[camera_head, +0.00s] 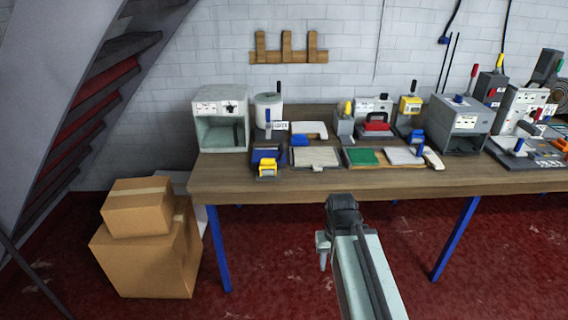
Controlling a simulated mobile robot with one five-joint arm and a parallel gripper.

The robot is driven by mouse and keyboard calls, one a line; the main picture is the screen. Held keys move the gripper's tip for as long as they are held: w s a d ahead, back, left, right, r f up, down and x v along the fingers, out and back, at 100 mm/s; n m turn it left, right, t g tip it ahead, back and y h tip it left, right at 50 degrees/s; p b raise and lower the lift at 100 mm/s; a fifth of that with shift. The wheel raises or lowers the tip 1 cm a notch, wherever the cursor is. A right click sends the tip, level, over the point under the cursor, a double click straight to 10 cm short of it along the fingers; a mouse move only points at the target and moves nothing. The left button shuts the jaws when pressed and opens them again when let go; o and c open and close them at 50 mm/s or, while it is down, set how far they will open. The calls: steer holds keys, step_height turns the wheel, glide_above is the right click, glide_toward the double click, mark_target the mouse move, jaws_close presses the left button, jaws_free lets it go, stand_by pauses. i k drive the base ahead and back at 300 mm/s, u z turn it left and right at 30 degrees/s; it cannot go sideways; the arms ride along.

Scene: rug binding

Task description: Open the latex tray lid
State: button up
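I cannot tell for sure which item on the workbench is the latex tray. A flat pale panel in a shallow frame (315,157) lies near the front edge of the bench, left of centre. A dark blue item with a yellow part (267,159) sits to its left. A small white label (280,126) stands behind them, its text too small to read. My arm reaches up from the bottom of the view, and my gripper (342,205) is at its far end, in front of the bench and apart from everything on it. Its fingers are not clear.
The wooden workbench (300,185) on blue legs carries several machines. A grey open-fronted box (220,120) stands at its left end and another grey machine (459,124) to the right. Cardboard boxes (145,255) are stacked at the left. Red floor is clear before the bench.

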mark_target(269, 151)
steer(key=z, duration=0.05)
steer(key=k, duration=0.25)
steer(key=u, duration=0.6)
steer(key=i, duration=1.3)
steer(key=u, duration=0.65)
steer(key=k, duration=0.7)
steer(key=u, duration=0.2)
steer(key=i, duration=0.75)
steer(key=z, duration=0.05)
